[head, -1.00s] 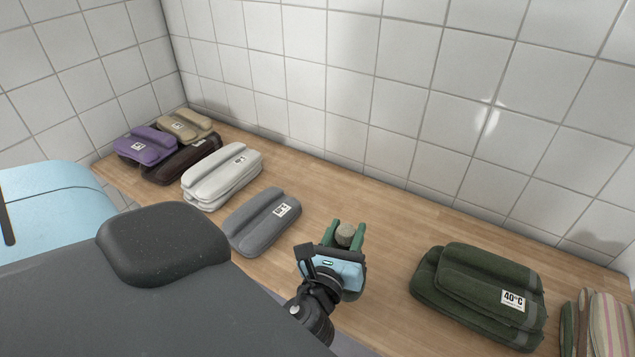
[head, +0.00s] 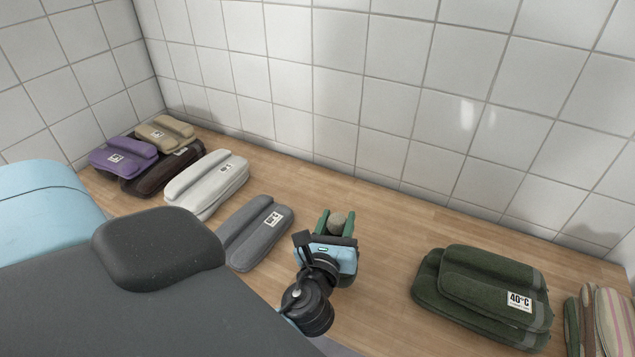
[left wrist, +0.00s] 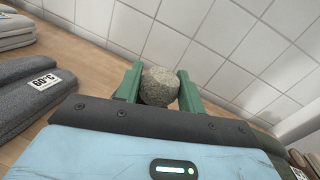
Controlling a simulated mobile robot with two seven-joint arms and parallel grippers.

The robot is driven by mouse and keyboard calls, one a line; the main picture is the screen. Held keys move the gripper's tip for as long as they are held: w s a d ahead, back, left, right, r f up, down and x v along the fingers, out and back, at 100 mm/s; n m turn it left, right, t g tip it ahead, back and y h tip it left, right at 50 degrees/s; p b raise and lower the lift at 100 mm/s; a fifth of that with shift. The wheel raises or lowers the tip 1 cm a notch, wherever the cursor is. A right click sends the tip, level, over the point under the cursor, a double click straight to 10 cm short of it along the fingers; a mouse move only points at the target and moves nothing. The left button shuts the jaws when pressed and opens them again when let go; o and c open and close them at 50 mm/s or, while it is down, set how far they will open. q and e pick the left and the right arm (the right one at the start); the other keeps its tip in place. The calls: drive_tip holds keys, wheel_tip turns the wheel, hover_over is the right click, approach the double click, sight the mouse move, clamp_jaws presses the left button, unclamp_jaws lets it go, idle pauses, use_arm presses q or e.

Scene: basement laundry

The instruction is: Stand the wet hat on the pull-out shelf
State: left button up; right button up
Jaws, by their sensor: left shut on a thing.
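My left gripper (head: 337,222) is over the wooden top, to the right of the grey folded towel. Its green fingers are shut on a small, rounded, speckled grey-beige thing (head: 338,221), which I take to be the wet hat. In the left wrist view the rounded thing (left wrist: 160,87) sits between both fingertips (left wrist: 159,88). Only its rounded end shows; the rest is hidden by the gripper. No pull-out shelf can be made out in either view. My right gripper is not in view.
On the wooden counter (head: 385,215) lie a grey towel (head: 250,240), white towels (head: 212,187), purple (head: 122,157), dark brown (head: 165,175) and beige (head: 160,135) ones. Dark green towels (head: 480,290) and striped cloth (head: 610,320) lie at right. A tiled wall stands behind.

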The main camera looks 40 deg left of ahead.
use_arm(q)
drive_tip(key=w+a+f+b, duration=0.1)
drive_tip(key=w+a+f, duration=0.4)
drive_tip(key=w+a, duration=0.3)
drive_tip(key=shift+w+a, duration=0.35)
drive_tip(key=shift+a, duration=0.7)
drive_tip(key=o, duration=1.1)
drive_tip(key=shift+o, duration=0.2)
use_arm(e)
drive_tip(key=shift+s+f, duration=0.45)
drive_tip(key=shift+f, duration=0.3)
use_arm(q)
drive_tip(key=shift+r, duration=0.1)
